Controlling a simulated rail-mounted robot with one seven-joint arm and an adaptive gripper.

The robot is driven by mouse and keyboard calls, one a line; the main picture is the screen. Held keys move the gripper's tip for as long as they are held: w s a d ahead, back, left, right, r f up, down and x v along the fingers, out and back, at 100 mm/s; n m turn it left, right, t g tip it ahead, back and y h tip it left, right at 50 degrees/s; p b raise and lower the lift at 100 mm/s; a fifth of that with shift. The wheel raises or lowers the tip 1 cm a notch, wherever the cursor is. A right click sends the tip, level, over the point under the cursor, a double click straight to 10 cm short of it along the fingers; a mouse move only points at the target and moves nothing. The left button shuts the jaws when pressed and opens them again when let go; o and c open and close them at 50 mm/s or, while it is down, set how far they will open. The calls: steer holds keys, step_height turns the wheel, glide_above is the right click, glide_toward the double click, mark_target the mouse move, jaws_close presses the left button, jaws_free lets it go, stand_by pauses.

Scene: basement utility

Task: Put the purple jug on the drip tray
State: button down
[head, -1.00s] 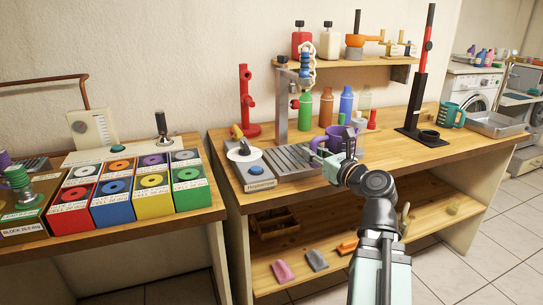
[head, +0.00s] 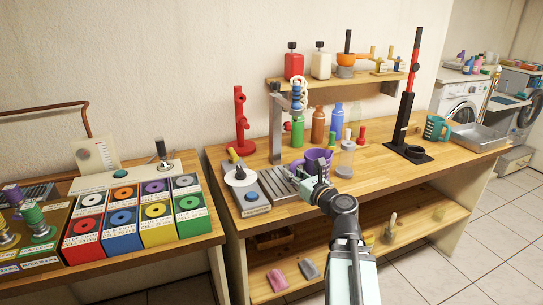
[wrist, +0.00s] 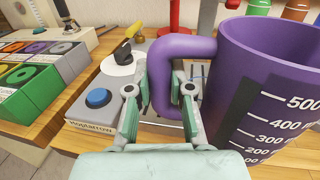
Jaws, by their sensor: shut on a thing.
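The purple jug (head: 318,160) is at the right end of the slatted grey drip tray (head: 275,183) in the head view. My gripper (head: 304,178) is at its near left side. In the wrist view, my gripper (wrist: 160,100) is shut on the jug's handle, one finger on each side. The jug (wrist: 255,75) looks upright there, with white measuring marks facing me. Its base is hidden, so I cannot tell whether it is lifted or touching the tray. Nothing stands on the visible part of the tray.
A control box with a white dial (head: 241,177) and blue button adjoins the tray's left. A grey tap stand (head: 276,128) rises behind it. Coloured bottles (head: 317,125) line the back.

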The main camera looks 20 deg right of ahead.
steer(key=shift+w+a+f+p, duration=0.5)
steer(key=shift+w+p, duration=0.6)
steer(key=shift+w, duration=0.85)
steer(key=shift+w+a+f+p, duration=0.25)
steer(key=shift+w+f+p, duration=0.6)
steer(key=shift+w, duration=1.15)
steer(key=shift+w+a+f+p, duration=0.4)
steer(key=shift+w+p, duration=0.9)
steer(key=shift+w, duration=0.65)
steer(key=shift+f, duration=0.15)
steer(key=c, duration=1)
jaws_free()
steer(key=shift+c, duration=0.2)
